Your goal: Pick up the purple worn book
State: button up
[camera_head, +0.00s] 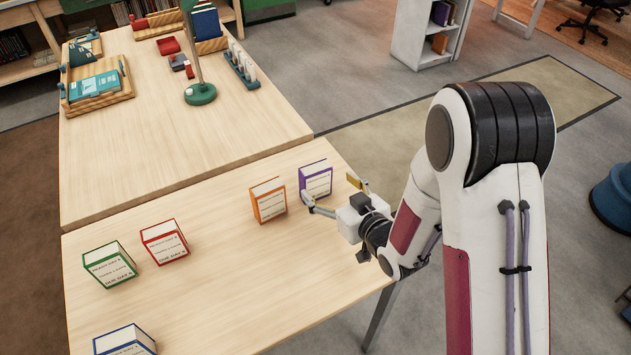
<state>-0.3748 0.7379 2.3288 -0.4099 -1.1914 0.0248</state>
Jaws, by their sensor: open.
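The purple book (316,180) stands upright on the near table, close to its right edge. It has a purple border and a pale front with printed lines. My gripper (333,197) is open, just right of and below the purple book in the picture. One finger reaches to the book's lower front and the other shows to the right of it. I cannot tell whether a finger touches the book. Wear on the book is too small to make out.
An orange book (268,201) stands just left of the purple one. The far table holds a green lamp base (200,94) and a wooden tray (122,84). The near table's middle is clear.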

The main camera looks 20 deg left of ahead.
aim_at(319, 178)
jog(key=shift+s+a+f, duration=0.15)
jog(key=shift+a+f, duration=0.05)
dwell(0.3)
jog(key=shift+x, duration=1.3)
jog(key=shift+x, duration=2.6)
jog(key=shift+d+r, duration=0.1)
jog(key=c, duration=1.3)
